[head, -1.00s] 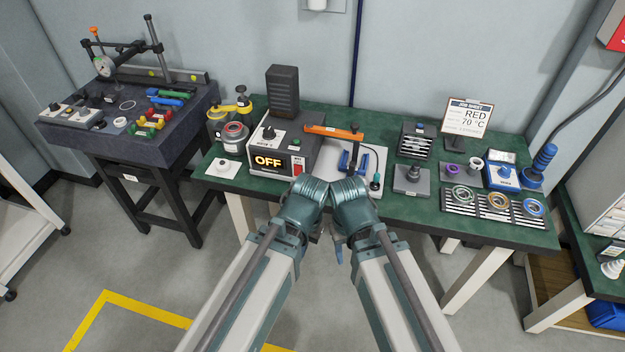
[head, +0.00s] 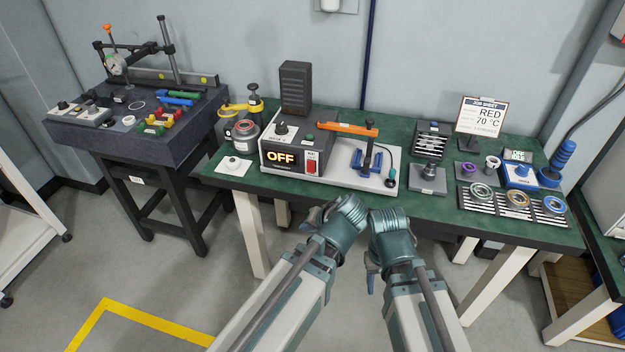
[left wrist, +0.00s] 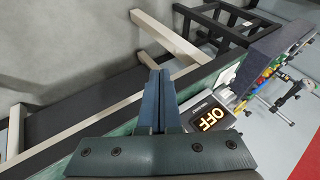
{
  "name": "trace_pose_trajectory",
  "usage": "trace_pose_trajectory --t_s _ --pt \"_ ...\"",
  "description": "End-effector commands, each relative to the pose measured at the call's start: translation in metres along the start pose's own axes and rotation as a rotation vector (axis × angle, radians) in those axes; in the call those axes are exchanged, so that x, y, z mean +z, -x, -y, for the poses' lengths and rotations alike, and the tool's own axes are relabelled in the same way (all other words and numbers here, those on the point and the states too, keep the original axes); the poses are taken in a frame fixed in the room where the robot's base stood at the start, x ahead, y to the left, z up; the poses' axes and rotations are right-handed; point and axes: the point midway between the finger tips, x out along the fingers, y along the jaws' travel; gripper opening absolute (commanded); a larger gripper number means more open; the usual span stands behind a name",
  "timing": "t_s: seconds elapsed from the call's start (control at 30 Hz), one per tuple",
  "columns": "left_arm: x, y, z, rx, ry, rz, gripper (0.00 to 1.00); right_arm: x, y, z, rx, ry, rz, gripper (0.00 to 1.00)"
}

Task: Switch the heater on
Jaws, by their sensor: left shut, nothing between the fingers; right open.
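The heater (head: 292,172) is a grey and black box on the green bench, with a lit display (head: 281,157) reading OFF. A red rocker switch (head: 311,167) sits right of the display, and a black knob (head: 281,128) is on top. The display also shows in the left wrist view (left wrist: 211,119), where the switch cannot be made out. My left gripper (left wrist: 161,76) is shut and empty, apart from the heater. In the head view its wrist is in front of the bench edge, below and right of the switch. My right gripper (head: 388,222) is beside it, open, its fingers mostly hidden.
An orange-handled clamp on a pale base (head: 385,184) stands right of the heater. Seal trays (head: 483,210) and a job sheet (head: 482,116) reading RED, 70 °C are farther right.

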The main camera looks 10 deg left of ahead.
Motion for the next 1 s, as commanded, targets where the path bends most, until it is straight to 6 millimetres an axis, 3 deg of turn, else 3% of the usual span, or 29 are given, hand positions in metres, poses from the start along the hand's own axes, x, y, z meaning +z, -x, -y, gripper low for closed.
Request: trace_pose_trajectory --t_s 0.03,0.2,0.4,0.63,1.0 --pt "-0.004 -0.015 -0.001 -0.041 0.02 -0.038 0.0 -0.001 -0.018 0.002 0.0 0.0 0.0 0.5" --pt "-0.033 -0.037 0.016 -0.207 0.101 -0.222 0.0 -0.003 -0.058 0.005 0.0 0.0 0.0 0.5" --pt "-0.064 -0.042 0.03 -0.346 0.154 -0.426 0.0 -0.005 -0.089 0.009 0.0 0.0 0.0 0.5" --pt "-0.08 -0.036 0.037 -0.407 0.169 -0.538 0.0 -0.006 -0.102 0.01 0.0 0.001 0.0 0.5" --pt "-0.082 -0.034 0.039 -0.414 0.171 -0.55 0.0 -0.006 -0.101 0.01 0.0 0.001 0.0 0.5"
